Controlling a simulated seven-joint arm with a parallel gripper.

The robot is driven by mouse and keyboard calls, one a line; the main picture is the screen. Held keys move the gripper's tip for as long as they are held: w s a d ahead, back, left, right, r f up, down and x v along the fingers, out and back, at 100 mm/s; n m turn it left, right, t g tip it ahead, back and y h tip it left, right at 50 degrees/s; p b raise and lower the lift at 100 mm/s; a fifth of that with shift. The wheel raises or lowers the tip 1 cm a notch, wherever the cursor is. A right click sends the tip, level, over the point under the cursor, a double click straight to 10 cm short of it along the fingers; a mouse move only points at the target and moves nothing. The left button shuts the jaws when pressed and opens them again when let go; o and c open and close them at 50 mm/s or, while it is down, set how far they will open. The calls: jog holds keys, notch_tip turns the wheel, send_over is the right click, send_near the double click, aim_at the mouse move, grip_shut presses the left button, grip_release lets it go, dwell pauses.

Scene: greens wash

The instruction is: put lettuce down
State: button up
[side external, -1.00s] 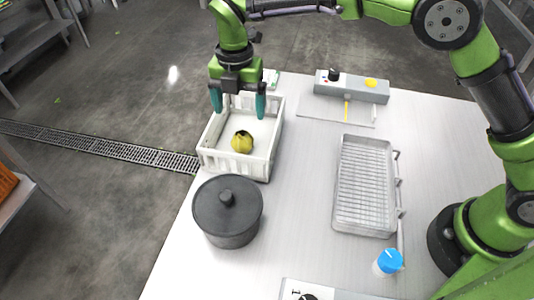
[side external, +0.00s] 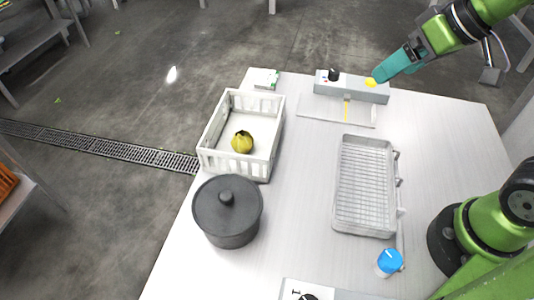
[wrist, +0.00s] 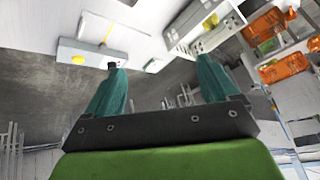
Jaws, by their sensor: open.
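A yellow-green rounded head, which I take for the lettuce (side external: 242,142), rests on the floor of the white crate (side external: 212,128) at the table's far left. It seems to show in the wrist view as a small yellow shape (wrist: 210,21) inside the white crate (wrist: 196,42). My gripper (side external: 379,78) is at the upper right of the side view, over or near the grey control box, well apart from the crate. In the wrist view its teal fingers (wrist: 159,67) are spread with nothing between them.
The grey control box (side external: 335,89) has a black knob and a yellow button. A wire basket (side external: 366,185) stands mid-table. A dark lidded pot (side external: 228,212) is near the crate. A blue-capped container (side external: 389,262) is near my base.

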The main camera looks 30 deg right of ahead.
jog(key=s+m, duration=0.1)
jog(key=s+d+f+m, duration=0.1)
jog(key=m, duration=0.1)
jog(key=s+f+m+t, duration=0.1)
jog(key=shift+s+d+m, duration=0.3)
dwell(1.0)
